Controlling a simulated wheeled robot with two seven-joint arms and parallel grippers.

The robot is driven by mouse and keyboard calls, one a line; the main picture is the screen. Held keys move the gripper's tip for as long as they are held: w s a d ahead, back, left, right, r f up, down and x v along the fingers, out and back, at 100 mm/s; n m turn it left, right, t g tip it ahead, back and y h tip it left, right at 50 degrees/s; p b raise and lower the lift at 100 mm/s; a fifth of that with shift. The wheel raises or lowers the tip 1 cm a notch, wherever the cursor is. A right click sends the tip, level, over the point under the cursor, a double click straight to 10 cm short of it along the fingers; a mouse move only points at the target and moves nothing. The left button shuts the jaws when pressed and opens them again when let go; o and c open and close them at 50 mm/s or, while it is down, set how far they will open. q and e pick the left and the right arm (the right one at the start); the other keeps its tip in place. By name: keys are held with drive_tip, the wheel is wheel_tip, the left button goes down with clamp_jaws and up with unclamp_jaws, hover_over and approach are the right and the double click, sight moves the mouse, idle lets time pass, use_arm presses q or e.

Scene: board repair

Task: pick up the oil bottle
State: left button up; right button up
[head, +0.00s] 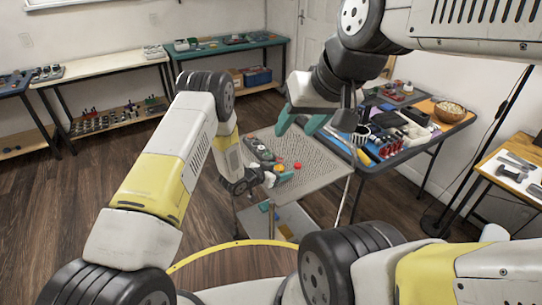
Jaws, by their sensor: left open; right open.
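I cannot pick out the oil bottle with certainty; the small items on the dark table (431,141) at the right are too small to name it. My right gripper (300,121) is open, its green fingertips pointing down above the back of the perforated cart top (318,178). Nothing shows between its fingers. My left gripper (276,178) is low over the left part of the cart top. It is open, close to a red round part (297,166) and an orange one (280,167); whether it touches them is unclear.
The dark table holds several small bottles and tools, crowded at its left, and a bowl (449,108). A wooden table (510,168) with grey tools stands at the far right. Benches (105,66) line the back wall. The cart top is clear at its right.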

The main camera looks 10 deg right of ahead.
use_arm(q)
drive_tip(key=shift+x, duration=0.9)
drive_tip(key=shift+c, duration=0.4)
